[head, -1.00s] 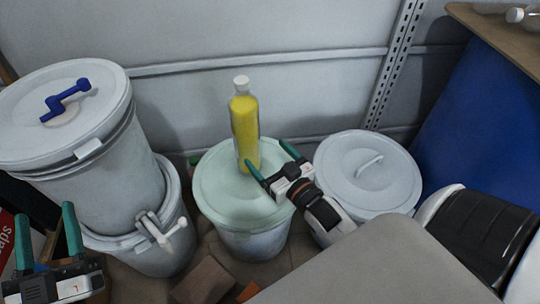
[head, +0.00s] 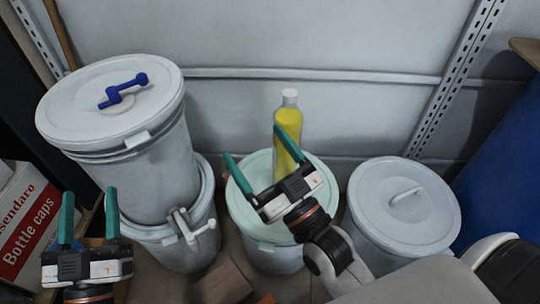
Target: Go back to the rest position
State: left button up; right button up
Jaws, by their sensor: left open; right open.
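My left gripper (head: 88,216) is open and empty at the lower left, in front of the stacked drums. My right gripper (head: 254,158) is open over the green-lidded drum (head: 238,203) in the middle. A bottle of yellow liquid (head: 288,115) with a white cap stands upright at the back of that lid. The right gripper's right finger overlaps the lower part of the bottle in the picture; I cannot tell whether they touch.
Two stacked white drums (head: 150,175) stand at left, with a blue handle (head: 123,90) on the top lid. A white-lidded drum (head: 425,205) stands at right, beside a blue drum (head: 505,185). A bottle caps box (head: 28,220) is at far left. A wall closes the back.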

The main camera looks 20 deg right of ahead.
dwell(0.3)
